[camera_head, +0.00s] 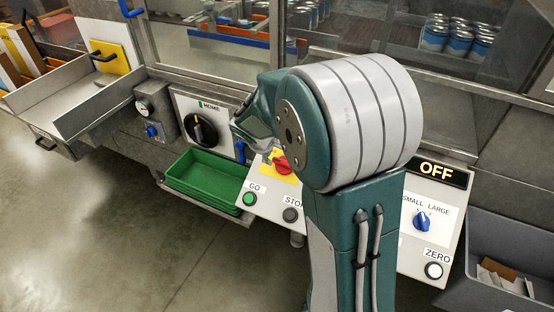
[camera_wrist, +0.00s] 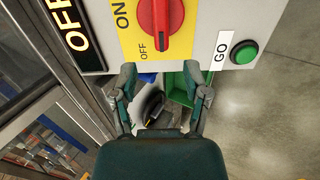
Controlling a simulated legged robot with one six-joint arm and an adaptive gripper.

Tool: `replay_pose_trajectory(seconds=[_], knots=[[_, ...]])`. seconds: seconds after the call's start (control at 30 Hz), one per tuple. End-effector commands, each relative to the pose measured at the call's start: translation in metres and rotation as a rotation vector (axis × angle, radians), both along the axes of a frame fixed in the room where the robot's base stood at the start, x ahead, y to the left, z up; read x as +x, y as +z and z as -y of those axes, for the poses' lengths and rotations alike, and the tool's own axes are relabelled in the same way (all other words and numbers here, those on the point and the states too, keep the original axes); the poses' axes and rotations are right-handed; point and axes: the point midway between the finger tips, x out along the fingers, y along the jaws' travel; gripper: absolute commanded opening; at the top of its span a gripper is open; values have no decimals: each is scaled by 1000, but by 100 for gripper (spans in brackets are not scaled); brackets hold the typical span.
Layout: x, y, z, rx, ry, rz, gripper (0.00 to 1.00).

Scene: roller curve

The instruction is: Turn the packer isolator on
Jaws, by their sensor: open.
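The isolator is a red rotary handle (camera_wrist: 160,20) on a yellow plate (camera_wrist: 184,50) marked ON and OFF, at the top of the wrist view. The handle's lower end in that view lies near the OFF mark; its upper end is cut off. In the head view the red handle (camera_head: 283,163) shows left of my arm, with part of its plate hidden. My gripper (camera_wrist: 159,72) is open and empty, its fingertips just below the handle in the wrist picture, apart from it. In the head view my arm hides most of the fingers.
A lit OFF display (camera_head: 436,172), a blue SMALL/LARGE knob (camera_head: 422,221) and a white ZERO button (camera_head: 433,270) are right of my arm. The green GO button (camera_head: 249,199) and dark STOP button (camera_head: 290,214) sit below the isolator. Green trays (camera_head: 205,185) are at left.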

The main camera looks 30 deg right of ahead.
Motion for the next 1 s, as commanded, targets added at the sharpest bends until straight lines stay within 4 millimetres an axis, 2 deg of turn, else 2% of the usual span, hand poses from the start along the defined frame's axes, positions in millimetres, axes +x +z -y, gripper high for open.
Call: replay_pose_trajectory(seconds=[0.1, 0.3, 0.5, 0.77, 0.8, 0.9, 1.0], knots=[[7, -21, 8, 1, 1, -4, 60], [17, -49, 21, 0, 0, -3, 60], [21, -61, 27, 1, 0, 1, 60], [22, -61, 27, 1, 0, 1, 60], [22, -61, 27, 1, 0, 1, 42], [22, -61, 27, 1, 0, 1, 0], [22, -62, 27, 1, 0, 1, 0]])
